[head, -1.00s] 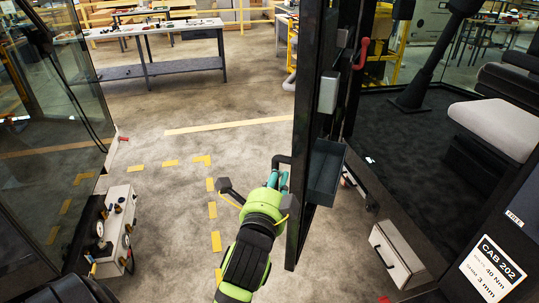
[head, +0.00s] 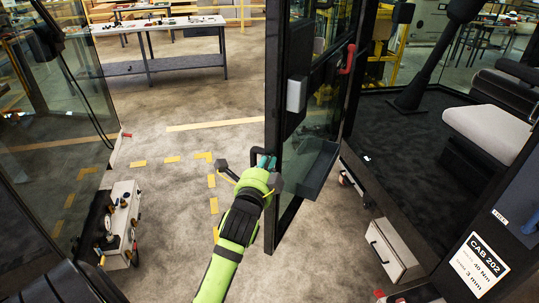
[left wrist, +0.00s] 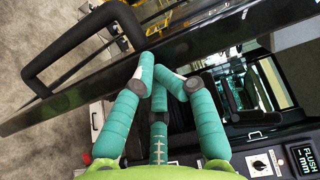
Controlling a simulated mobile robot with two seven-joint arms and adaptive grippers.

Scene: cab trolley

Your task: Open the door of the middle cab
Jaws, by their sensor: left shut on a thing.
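My left gripper (head: 264,163) is at the door's outer edge, beside a black loop handle (left wrist: 85,45). In the left wrist view, its teal fingers (left wrist: 158,75) are brought together at the door frame, beside the handle's near end. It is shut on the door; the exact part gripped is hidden. My right gripper is out of view.
Another glazed cab (head: 75,110) stands at the left, with a grey box of fittings (head: 122,225) by it. A white case (head: 392,250) sits below the right cab's opening. A workbench (head: 160,27) stands behind.

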